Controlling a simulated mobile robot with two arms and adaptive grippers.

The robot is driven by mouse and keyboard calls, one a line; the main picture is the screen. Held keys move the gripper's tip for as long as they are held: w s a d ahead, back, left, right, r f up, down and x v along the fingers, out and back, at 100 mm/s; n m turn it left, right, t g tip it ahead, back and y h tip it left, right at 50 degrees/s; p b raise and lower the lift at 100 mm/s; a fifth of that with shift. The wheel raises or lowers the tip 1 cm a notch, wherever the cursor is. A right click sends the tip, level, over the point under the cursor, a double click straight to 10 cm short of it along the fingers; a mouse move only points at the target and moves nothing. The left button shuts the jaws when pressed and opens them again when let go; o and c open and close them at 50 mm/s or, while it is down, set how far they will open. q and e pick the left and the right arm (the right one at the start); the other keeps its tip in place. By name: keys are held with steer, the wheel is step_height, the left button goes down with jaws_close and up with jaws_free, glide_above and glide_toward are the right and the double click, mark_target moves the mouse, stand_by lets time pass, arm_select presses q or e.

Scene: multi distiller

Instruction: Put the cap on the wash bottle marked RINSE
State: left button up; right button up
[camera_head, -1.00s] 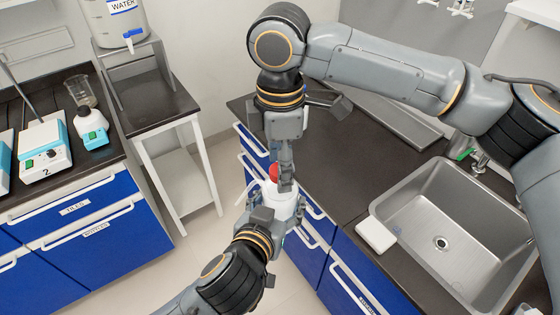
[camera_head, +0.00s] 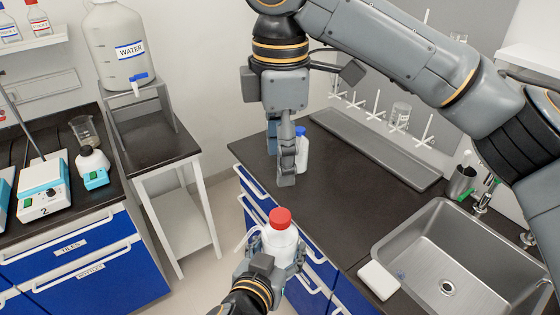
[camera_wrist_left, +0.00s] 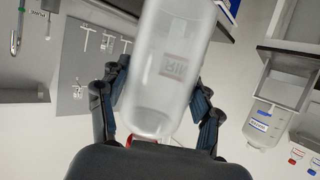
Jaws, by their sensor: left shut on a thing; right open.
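The wash bottle (camera_head: 279,246) is white and translucent, with a red cap (camera_head: 280,218) seated on its top. My left gripper (camera_head: 281,262) is shut around its body and holds it upright, in front of the blue drawers. In the left wrist view the bottle (camera_wrist_left: 166,75) sits between the finger pads, with a small, partly legible red label that seems to begin RIN. My right gripper (camera_head: 286,178) is open and empty, pointing down above and apart from the red cap. The bottle's base is hidden by the left gripper in the head view.
A blue-capped bottle (camera_head: 302,150) stands on the dark counter behind my right gripper. A sink (camera_head: 430,250) with a white pad (camera_head: 379,280) beside it is at right. A water tank (camera_head: 118,50) stands on a stand at left. The counter middle is clear.

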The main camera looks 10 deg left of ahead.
stand_by(0.5)
steer(key=w+a+f+m+y, duration=0.25)
steer(key=w+f, duration=0.35)
steer(key=f, duration=0.4)
steer(key=w+a+f+m+y, duration=0.2)
steer(key=w+f+m+y, duration=0.15)
steer(key=w+f, duration=0.55)
steer(key=s+d+f+m+t+h, duration=0.1)
steer(key=s+d+f+m, duration=0.15)
steer(key=f, duration=1.25)
steer(key=s+d+f+m, duration=0.2)
steer(key=d+f+m, duration=0.2)
steer(key=f, duration=1.1)
steer(key=s+d+f+m+h, duration=0.1)
steer(key=s+d+f+m, duration=0.1)
steer(key=s+d+f, duration=0.45)
steer(key=s+d+f+m+h, duration=0.1)
steer(key=s+d+f, duration=0.2)
steer(key=s+f, duration=0.6)
steer(key=s+d+f+m+h, duration=0.1)
steer(key=s+d+f+m, duration=0.1)
steer(key=s+d+f, duration=0.9)
steer(key=s, duration=0.4)
steer(key=s+d+f+m+h, duration=0.1)
steer(key=s+d+f, duration=0.2)
steer(key=s, duration=0.5)
steer(key=s+d+f+m+h, duration=0.1)
steer(key=s+d+f, duration=0.2)
steer(key=s, duration=0.5)
steer(key=shift+f, duration=0.3)
